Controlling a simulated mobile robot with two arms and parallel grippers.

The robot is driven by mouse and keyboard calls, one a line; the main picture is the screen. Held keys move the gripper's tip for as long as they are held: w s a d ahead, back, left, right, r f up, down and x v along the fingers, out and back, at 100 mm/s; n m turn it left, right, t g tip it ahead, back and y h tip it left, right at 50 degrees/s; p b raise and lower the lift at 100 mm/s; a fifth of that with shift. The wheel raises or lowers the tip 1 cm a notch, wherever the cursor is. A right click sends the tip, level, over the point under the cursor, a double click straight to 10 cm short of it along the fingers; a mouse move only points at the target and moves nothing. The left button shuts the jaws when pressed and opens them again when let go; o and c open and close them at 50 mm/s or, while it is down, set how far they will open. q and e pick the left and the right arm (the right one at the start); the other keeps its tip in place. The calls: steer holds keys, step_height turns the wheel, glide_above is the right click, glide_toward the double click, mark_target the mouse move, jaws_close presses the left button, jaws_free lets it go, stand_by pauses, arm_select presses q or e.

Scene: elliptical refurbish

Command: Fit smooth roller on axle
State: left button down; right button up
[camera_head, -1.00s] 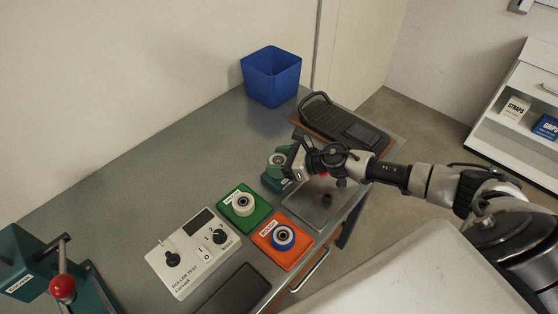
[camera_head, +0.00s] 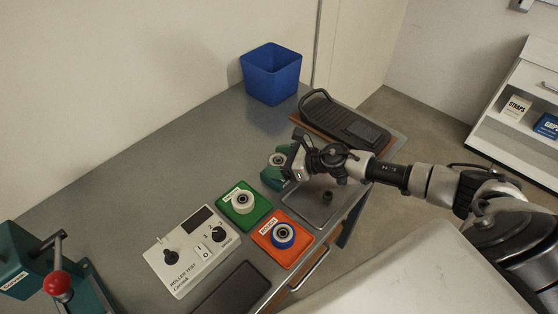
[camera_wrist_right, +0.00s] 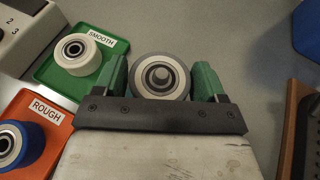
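The smooth roller (camera_head: 243,202), cream with a dark centre, sits on a green tray labelled SMOOTH; it also shows in the right wrist view (camera_wrist_right: 78,54). My right gripper (camera_head: 282,166) has green fingers, seen either side of a grey roller (camera_wrist_right: 160,76) in the wrist view. They appear shut on it, off the table; the exact contact is hard to see. A short dark post (camera_head: 327,195), perhaps the axle, stands on a grey metal plate (camera_head: 304,212) below my right wrist. The smooth roller is apart from the gripper. My left gripper is not in view.
A blue-rimmed roller (camera_head: 284,235) sits on an orange tray marked ROUGH. Near it are a roller test box (camera_head: 185,275) and a dark pad (camera_head: 232,291). A teal press with a red knob (camera_head: 57,285), blue bin (camera_head: 272,75) and black pedal (camera_head: 343,122) stand around. The back-left table is clear.

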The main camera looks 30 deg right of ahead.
steer(key=shift+b+v, duration=0.3)
steer(key=shift+v, duration=1.25)
steer(key=shift+b+v, duration=0.5)
steer(key=shift+v, duration=0.8)
steer(key=b+v, duration=0.3)
steer(key=v, duration=0.2)
steer(key=shift+s+d, duration=0.1)
steer(key=shift+s, duration=0.05)
